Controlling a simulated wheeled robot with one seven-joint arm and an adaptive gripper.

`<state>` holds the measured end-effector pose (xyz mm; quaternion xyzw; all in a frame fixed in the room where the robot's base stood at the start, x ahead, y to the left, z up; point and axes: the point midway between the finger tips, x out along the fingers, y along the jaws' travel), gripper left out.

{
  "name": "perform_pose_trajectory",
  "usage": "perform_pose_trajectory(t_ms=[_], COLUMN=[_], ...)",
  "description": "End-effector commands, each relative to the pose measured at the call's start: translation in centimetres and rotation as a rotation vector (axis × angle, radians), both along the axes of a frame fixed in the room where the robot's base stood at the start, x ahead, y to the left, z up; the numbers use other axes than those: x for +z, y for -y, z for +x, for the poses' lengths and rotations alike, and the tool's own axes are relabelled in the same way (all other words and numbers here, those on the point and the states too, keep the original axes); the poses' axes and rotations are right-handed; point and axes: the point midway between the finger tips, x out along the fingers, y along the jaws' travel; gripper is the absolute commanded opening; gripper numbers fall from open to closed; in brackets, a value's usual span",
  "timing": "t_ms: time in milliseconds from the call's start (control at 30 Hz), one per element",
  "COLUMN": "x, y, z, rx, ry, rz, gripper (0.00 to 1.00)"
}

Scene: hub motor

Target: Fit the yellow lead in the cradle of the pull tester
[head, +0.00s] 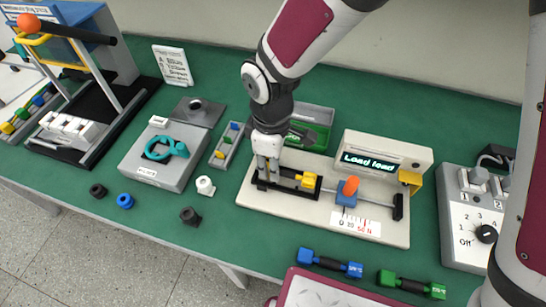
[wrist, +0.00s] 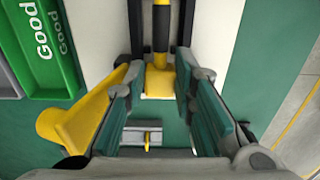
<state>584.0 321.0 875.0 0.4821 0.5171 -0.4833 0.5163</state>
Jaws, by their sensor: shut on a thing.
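The yellow lead (head: 308,180) has yellow ends and a black middle. It lies lengthwise over the black cradle (head: 287,186) at the left of the pull tester (head: 285,206). My gripper (head: 266,178) is over the cradle's left end, pointing down. In the wrist view my gripper (wrist: 162,82) is shut on the lead's near yellow end (wrist: 159,84), with black cradle sides on both sides of it. Fingers hide part of the lead and cradle. I cannot tell whether the lead rests on the cradle floor.
The tester display (head: 372,161) reads "Load lead". An orange-topped blue slider (head: 347,193) stands right of the cradle. The green "Good" tray (head: 311,136) is behind. A blue lead (head: 330,263) and a green lead (head: 411,285) lie in front. A grey box (head: 166,155) stands left.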

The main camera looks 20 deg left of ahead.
Motion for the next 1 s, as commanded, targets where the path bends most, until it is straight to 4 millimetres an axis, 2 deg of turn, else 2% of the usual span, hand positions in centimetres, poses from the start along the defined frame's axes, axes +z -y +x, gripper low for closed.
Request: perform_pose_trajectory(t_ms=[1000], x=[-1.6], y=[0.0], z=[0.0], rx=[0.001], ry=[0.000], rz=[0.000], gripper=[0.00])
